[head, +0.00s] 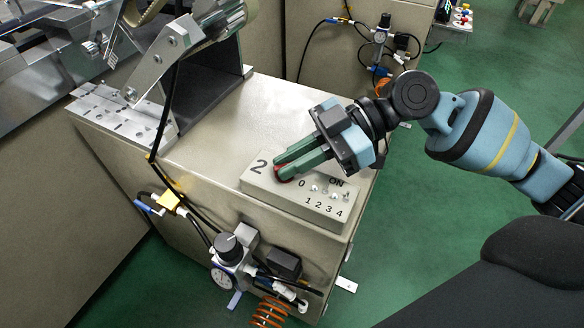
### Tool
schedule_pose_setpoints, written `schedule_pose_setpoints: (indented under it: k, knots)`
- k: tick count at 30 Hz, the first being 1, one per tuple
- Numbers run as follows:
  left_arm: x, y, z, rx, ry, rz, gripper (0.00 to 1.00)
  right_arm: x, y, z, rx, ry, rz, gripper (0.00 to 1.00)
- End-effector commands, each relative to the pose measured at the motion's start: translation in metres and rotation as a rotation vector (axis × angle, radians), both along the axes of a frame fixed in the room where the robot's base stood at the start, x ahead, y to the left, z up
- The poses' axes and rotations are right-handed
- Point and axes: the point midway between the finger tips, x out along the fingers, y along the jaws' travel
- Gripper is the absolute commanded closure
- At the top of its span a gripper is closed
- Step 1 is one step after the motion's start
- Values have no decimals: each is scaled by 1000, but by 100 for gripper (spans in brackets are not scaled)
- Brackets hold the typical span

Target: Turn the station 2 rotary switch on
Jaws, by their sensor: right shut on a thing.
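The station 2 control box (294,206) sits on the front right part of the beige machine top. It bears a large "2", a "0", "ON" and the digits 1 to 4 beside small toggles. My right gripper (281,172) comes in from the right with its green fingers low over the box, beside the "2". The switch's angle is hidden by the fingers. My left gripper is not in view.
The beige machine cabinet (225,115) carries a metal bracket and plate (125,115) at the left. A pressure regulator with gauge (224,277) and an orange coiled hose (270,312) hang at its front. Small toggles (330,191) stand close right of the fingers.

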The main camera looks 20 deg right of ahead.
Motion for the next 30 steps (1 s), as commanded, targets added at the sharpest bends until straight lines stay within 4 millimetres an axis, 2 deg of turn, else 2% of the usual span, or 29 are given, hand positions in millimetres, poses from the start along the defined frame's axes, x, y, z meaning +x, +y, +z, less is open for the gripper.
schedule_pose_setpoints:
  k: [3,15,22,30]
  knots:
    - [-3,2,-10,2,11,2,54,3,1,-1,8,0,106,100]
    - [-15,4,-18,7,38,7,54,8,2,1,4,-2,457,100]
    - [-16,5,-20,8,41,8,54,9,3,1,2,-1,594,100]
    - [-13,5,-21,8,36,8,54,10,3,1,-1,-1,673,100]
